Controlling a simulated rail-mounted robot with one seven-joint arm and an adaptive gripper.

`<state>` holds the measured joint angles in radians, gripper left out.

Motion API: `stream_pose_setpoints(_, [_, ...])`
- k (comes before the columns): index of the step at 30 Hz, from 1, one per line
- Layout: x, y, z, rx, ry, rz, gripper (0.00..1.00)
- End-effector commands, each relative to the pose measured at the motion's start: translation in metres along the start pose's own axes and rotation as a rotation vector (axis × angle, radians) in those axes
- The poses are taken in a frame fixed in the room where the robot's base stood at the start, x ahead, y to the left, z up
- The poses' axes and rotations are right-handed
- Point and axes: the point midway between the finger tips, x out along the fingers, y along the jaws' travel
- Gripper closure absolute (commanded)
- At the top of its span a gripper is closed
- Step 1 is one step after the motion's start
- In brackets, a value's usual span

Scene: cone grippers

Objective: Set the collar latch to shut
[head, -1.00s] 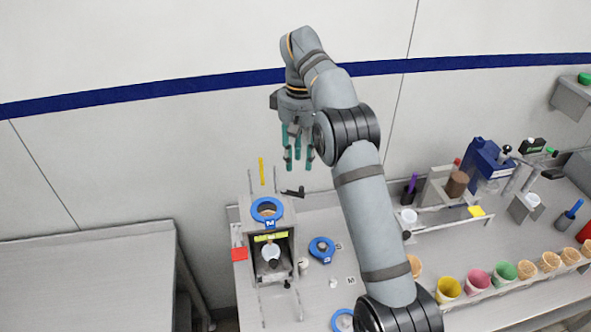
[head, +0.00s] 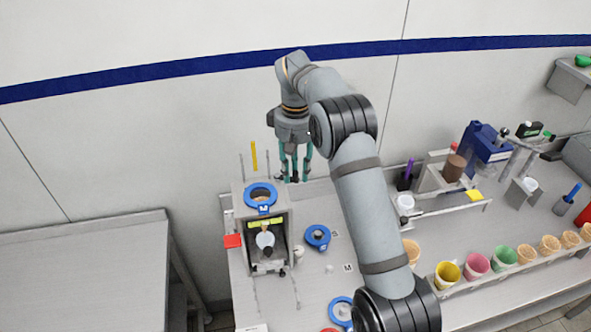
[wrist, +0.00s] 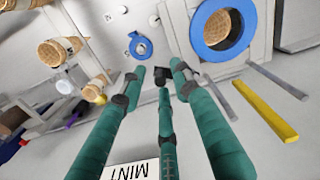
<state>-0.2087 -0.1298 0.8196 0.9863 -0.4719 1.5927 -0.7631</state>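The collar is a blue ring marked M (head: 249,197) on top of a grey box-shaped stand (head: 240,222); the ring also shows large in the wrist view (wrist: 198,35). A small black latch handle (wrist: 162,74) shows at the stand's side, among the fingertips in the wrist view. My gripper (head: 293,178) has teal fingers and points down beside the stand's back right corner. Its fingers are spread in the wrist view (wrist: 158,88), with tips around or just above the handle. I cannot tell whether they touch it. In the head view the fingers partly hide the latch.
A yellow bar (head: 254,156) and thin grey rods stand behind the stand. A second blue ring (head: 318,237) lies on the counter to its right. A rack of cones and coloured cups (head: 447,274) is at the right. A label reading MINT (wrist: 130,170) is below the fingers.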

Motion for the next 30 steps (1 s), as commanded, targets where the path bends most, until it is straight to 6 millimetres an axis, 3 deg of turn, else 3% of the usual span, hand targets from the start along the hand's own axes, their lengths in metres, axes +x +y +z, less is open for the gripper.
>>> stream_pose_setpoints(17, [-0.0003,0.0001,0.0000,0.000,0.000,0.000,1.00])
stream_pose_setpoints(30, [0.0001,-0.0007,0.0006,0.014,-0.001,-0.001,1.00])
